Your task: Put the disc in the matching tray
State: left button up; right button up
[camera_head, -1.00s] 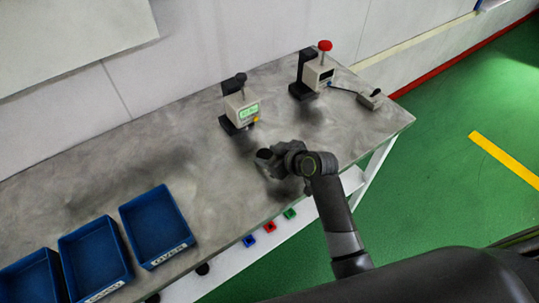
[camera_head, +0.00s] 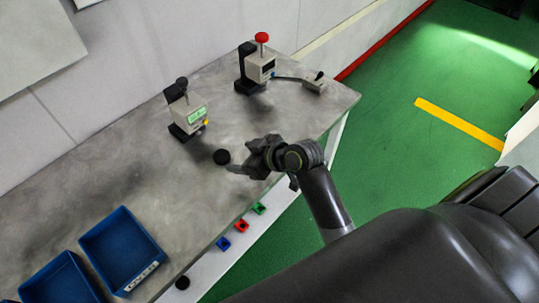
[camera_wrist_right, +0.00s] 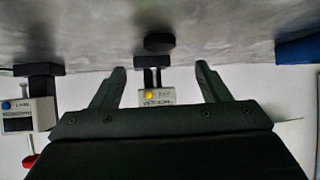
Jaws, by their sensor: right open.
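A black disc (camera_head: 221,157) lies on the grey table in the head view, in front of the gauge with the green display (camera_head: 188,115). My right gripper (camera_head: 240,167) is open and empty, just right of the disc and apart from it. In the right wrist view the disc (camera_wrist_right: 160,42) shows beyond and between the spread fingertips (camera_wrist_right: 162,70). Blue trays (camera_head: 122,248) stand at the lower left; a second tray (camera_head: 62,281) is partly cut off. My left gripper is not in view.
A second device with a red knob (camera_head: 259,66) stands at the back right, cabled to a small box (camera_head: 314,82). Blue, red (camera_head: 241,226) and green pieces and a black round piece (camera_head: 182,283) sit along the front edge. The table between disc and trays is clear.

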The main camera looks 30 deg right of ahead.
jog(key=v, duration=0.9)
jog(key=shift+s+r, duration=0.2)
jog(key=shift+s, duration=0.05)
jog(key=shift+d+f, duration=0.1)
jog(key=shift+d, duration=0.05)
